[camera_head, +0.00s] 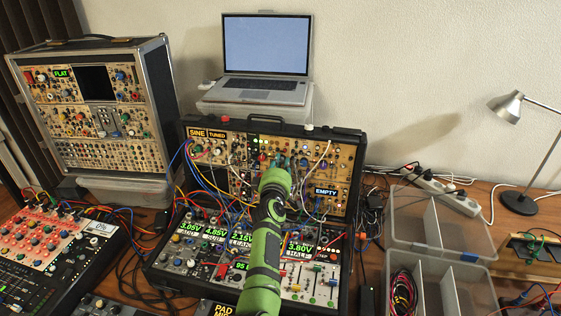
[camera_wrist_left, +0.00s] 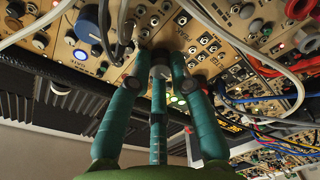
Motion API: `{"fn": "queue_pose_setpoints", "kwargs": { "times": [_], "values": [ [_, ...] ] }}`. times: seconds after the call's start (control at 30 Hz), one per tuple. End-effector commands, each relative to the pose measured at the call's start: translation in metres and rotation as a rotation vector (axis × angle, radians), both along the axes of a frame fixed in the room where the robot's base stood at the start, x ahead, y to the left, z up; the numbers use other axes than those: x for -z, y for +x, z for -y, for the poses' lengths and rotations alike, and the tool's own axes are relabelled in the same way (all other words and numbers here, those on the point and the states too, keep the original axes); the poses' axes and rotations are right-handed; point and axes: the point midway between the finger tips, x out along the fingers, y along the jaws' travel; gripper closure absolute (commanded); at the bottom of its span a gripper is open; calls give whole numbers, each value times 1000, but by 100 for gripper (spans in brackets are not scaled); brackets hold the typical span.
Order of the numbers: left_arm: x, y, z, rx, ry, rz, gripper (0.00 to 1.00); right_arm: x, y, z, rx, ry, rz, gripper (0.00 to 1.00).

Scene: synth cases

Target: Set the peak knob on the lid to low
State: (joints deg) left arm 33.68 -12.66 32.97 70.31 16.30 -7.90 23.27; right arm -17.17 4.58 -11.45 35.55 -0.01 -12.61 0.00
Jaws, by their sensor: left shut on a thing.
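The open case's lid (camera_head: 345,160) stands upright at the centre, its tan panel full of knobs, jacks and patch cables. My left gripper (camera_head: 284,164) reaches the middle of this panel, and my green arm hides part of it. In the left wrist view its teal fingers (camera_wrist_left: 160,78) are closed around a small grey knob (camera_wrist_left: 160,64) on the panel. My right gripper is in neither view.
Patch cables (camera_wrist_left: 265,68) hang close to the fingers. The case's lower half (camera_head: 165,262) lies below with lit displays. A laptop (camera_head: 266,60) stands behind, another case (camera_head: 100,110) at left, and clear bins (camera_head: 440,225) and a lamp (camera_head: 520,203) at right.

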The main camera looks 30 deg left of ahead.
Motion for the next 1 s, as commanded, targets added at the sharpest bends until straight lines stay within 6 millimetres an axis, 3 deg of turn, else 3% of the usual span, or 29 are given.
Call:
{"fn": "queue_pose_setpoints", "kwargs": {
  "times": [0.4,0.93,0.97,1.0],
  "values": [
    [-1,0,-1,-20,-170,45,100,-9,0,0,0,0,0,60],
    [0,0,-1,-22,-191,50,100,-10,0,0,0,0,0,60],
    [0,0,-1,-22,-191,50,71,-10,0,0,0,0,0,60],
    [0,0,-1,-22,-191,50,56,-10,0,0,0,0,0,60]
  ]
}}
